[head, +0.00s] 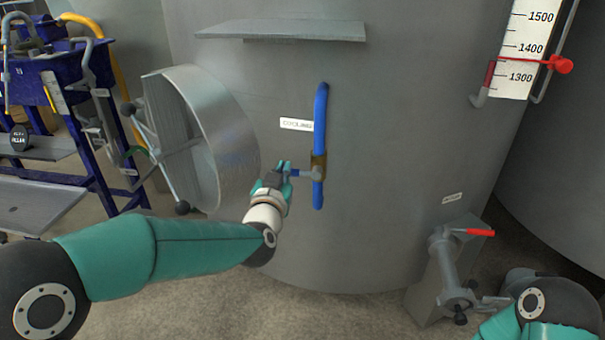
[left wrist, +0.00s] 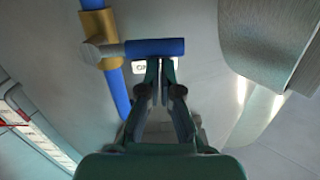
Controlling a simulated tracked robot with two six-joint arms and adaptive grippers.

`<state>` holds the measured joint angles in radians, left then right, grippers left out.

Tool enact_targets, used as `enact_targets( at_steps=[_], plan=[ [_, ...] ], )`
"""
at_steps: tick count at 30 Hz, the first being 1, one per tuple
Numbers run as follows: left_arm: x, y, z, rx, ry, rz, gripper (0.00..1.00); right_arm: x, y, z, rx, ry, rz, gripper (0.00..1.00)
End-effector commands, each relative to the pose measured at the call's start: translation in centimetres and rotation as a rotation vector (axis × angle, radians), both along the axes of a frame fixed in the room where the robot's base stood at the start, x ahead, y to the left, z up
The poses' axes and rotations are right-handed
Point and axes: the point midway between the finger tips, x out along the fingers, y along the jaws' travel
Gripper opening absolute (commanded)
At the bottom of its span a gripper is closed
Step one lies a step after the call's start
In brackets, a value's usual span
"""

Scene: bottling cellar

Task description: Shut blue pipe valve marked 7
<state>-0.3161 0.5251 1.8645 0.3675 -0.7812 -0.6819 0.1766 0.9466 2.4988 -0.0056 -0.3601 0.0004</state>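The blue pipe (head: 320,112) runs upright on the grey tank and carries a brass valve body (head: 318,166). A grey stem and a blue lever (left wrist: 155,47) stick out sideways from the valve, to the left in the head view, so the lever lies across the pipe. My left gripper (head: 284,171) is at the lever. In the left wrist view its fingers (left wrist: 160,68) are close together, with their tips right at the lever's edge; they do not appear to enclose it. A small white tag (left wrist: 138,67) is partly hidden by a finger; its marking is unreadable. My right gripper is out of view.
A label reading COOLING (head: 297,124) is left of the pipe. A round hatch (head: 205,135) juts out at left, close to my left arm. A shelf (head: 285,30) is above. A red-handled outlet valve (head: 447,250) stands lower right, near my right arm.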

Motion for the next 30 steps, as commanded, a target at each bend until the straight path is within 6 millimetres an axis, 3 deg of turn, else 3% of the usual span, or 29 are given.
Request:
enact_targets(
  at_steps=[11,14,20,30],
  plan=[
    [-0.1,-0.3,-0.4,0.003,0.015,-0.008,0.00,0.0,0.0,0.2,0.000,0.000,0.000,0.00],
    [-0.2,-0.4,0.4,0.003,0.014,-0.008,0.00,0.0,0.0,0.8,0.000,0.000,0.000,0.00],
    [-0.7,-0.4,4.1,0.002,0.006,-0.009,0.00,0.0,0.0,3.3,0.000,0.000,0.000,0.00],
    [-7.6,0.2,4.1,0.001,0.003,-0.010,0.00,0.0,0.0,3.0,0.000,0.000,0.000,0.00]
  ],
)
